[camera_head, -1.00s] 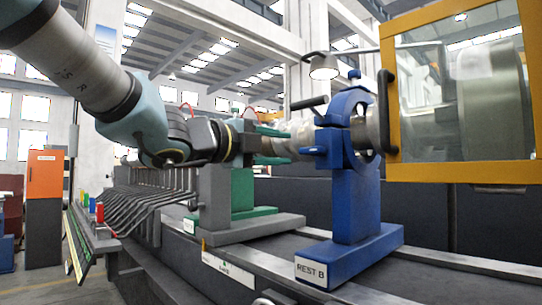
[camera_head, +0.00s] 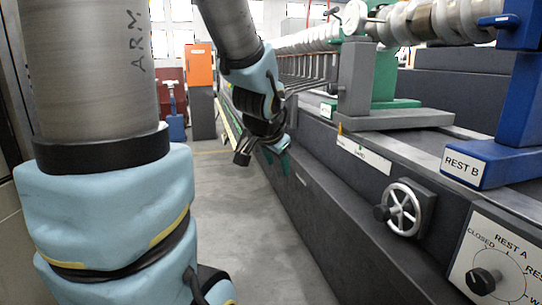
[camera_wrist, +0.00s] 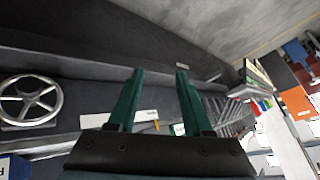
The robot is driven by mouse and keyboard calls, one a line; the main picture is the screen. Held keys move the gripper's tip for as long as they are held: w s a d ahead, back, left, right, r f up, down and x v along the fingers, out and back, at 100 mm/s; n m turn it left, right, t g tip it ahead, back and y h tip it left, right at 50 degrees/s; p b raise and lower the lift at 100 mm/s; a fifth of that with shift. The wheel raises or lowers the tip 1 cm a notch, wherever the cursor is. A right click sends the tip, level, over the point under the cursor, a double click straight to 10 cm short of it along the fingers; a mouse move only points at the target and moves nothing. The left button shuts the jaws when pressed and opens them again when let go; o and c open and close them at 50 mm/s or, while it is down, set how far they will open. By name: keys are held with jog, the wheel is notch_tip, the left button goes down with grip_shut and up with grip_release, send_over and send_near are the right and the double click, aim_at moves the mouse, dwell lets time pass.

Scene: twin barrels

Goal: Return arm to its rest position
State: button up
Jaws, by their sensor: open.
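My gripper (camera_head: 284,158) hangs low in front of the dark machine bed, over the grey floor, in the head view. Its green fingers also show in the wrist view (camera_wrist: 158,90); they are apart with nothing between them. My arm is folded, with a large link at the left of the head view and the forearm coming down from the top. The gripper is clear of the machine's rests, and I see no contact with the bed.
The handwheel (camera_head: 404,210) juts from the bed to the right of my gripper. The blue rest labelled REST B (camera_head: 465,168) and a dial panel (camera_head: 497,262) are further right. An orange cabinet (camera_head: 199,65) stands behind. The floor (camera_head: 235,230) below is open.

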jog(key=s+a+f+n+g+y, duration=0.2)
jog(key=s+a+f+n+g, duration=0.5)
jog(key=s+f, duration=0.3)
notch_tip(320, 180, up, 22)
jog(key=a+t+p, duration=0.1)
jog(key=p, duration=2)
jog(key=shift+s+n+p, duration=0.3)
jog(key=shift+n+p, duration=0.1)
jog(key=shift+o, duration=0.4)
